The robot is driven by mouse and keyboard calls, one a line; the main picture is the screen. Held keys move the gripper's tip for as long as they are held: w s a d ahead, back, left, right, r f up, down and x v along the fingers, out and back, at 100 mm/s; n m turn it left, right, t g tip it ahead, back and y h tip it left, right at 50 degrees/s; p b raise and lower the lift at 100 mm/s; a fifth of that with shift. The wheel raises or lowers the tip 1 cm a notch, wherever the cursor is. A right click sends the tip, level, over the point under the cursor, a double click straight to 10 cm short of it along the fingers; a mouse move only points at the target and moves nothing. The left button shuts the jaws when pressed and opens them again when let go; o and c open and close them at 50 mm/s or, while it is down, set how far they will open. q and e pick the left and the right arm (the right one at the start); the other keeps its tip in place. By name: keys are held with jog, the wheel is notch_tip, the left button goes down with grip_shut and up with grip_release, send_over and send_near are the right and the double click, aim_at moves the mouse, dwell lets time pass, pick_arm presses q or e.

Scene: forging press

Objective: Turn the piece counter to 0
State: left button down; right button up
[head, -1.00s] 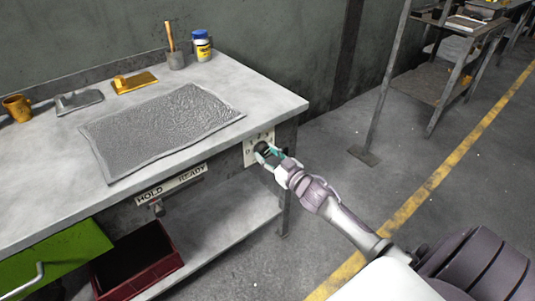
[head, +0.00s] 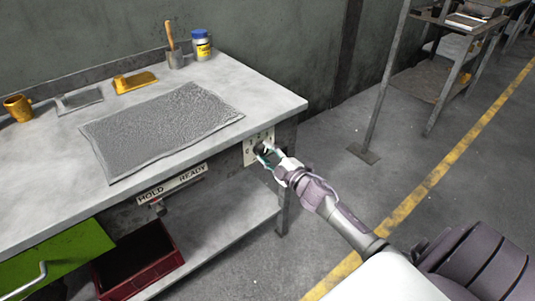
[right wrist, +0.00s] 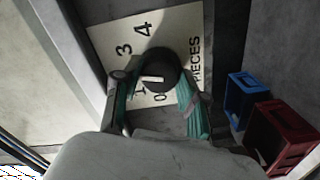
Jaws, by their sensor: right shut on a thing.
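The piece counter is a black round knob (right wrist: 162,68) on a pale plate (right wrist: 105,40) marked PIECES, with 0, 1, 3 and 4 legible. It is on the bench front at the right end, where the plate (head: 250,155) also shows in the head view. A white mark on the knob lies toward the left side of the picture; the exact number it points at is unclear, as a finger covers part of the scale. My right gripper (head: 267,155) is shut on the knob, with one finger on each side in the right wrist view (right wrist: 155,92). My left gripper is not in view.
The bench top (head: 265,92) carries a grey mat (head: 160,130), a yellow mug (head: 18,108), and a blue-and-yellow bottle (head: 201,46). A label with a small lever (head: 157,207) is left of the counter. A red bin (head: 140,265) sits below.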

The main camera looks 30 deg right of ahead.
jog(key=n, duration=0.3)
jog(key=shift+n, duration=0.3)
jog(key=n+b, duration=0.2)
jog(key=n, duration=0.4)
jog(key=n+b, duration=0.1)
jog(key=n, duration=0.4)
jog(key=shift+n, duration=0.4)
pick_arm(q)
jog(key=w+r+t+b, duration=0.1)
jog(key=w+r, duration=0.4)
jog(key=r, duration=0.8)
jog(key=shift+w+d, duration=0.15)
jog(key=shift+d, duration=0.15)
pick_arm(e)
jog(key=shift+n, duration=2.1)
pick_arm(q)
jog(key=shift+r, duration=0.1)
pick_arm(e)
jog(key=o, duration=1.1)
jog(key=shift+r, duration=0.1)
jog(key=shift+o, duration=0.2)
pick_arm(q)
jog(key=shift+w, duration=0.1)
pick_arm(e)
jog(key=shift+s, duration=0.15)
